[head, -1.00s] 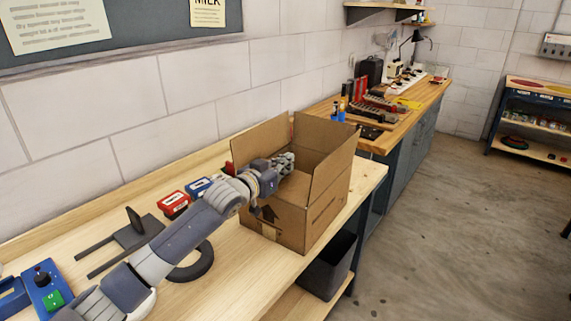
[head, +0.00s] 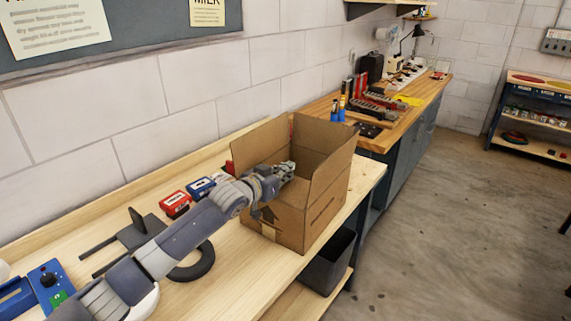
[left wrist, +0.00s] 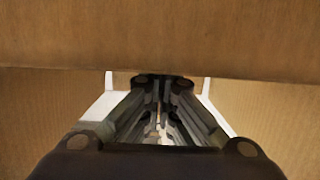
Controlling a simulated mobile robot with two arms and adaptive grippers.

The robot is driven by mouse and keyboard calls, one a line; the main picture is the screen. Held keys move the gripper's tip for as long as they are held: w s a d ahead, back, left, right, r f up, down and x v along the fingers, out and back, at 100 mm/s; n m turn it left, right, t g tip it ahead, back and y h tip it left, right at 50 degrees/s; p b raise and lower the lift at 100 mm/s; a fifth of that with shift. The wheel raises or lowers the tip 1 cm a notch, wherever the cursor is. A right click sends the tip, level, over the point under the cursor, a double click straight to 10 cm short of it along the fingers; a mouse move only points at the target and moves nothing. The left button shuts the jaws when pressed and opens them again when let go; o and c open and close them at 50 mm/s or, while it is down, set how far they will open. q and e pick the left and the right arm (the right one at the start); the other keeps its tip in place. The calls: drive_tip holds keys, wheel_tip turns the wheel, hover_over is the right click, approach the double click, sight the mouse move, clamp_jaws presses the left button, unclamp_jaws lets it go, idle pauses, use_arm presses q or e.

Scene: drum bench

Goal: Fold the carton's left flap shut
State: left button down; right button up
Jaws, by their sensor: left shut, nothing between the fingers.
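The open cardboard carton (head: 280,225) stands on the wooden bench. Its left flap (head: 258,145), on the wall side, stands up. Other panels stand up at the far side and on the right (head: 332,165). My left gripper (head: 288,168) is shut and empty, at the carton's opening, over its near left edge and in front of the left flap's lower part. In the left wrist view the shut fingers (left wrist: 160,85) point at brown cardboard, with a cardboard panel (left wrist: 160,40) across the top. Whether they touch it I cannot tell. My right gripper is out of view.
A red box (head: 174,203) and a blue box (head: 200,187) lie left of the carton. A black ring (head: 193,268) and a dark forked fixture (head: 125,240) lie nearer on the bench. A dark bin (head: 328,265) sits below the bench's right edge.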

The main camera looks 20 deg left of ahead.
use_arm(q)
drive_tip(key=shift+r, duration=0.1)
drive_tip(key=shift+r+p, duration=0.6)
drive_tip(key=shift+p, duration=0.1)
wheel_tip(320, 180, up, 4)
drive_tip(key=p, duration=0.3)
drive_tip(key=shift+f, duration=0.2)
drive_tip(key=shift+s+a+f+b, duration=0.25)
drive_tip(key=shift+s+f+b, duration=0.3)
drive_tip(key=shift+s, duration=0.25)
drive_tip(key=b+v, duration=0.2)
drive_tip(key=v, duration=0.6)
drive_tip(key=shift+r, duration=0.45)
drive_tip(key=shift+s+f, duration=0.1)
drive_tip(key=shift+s, duration=0.05)
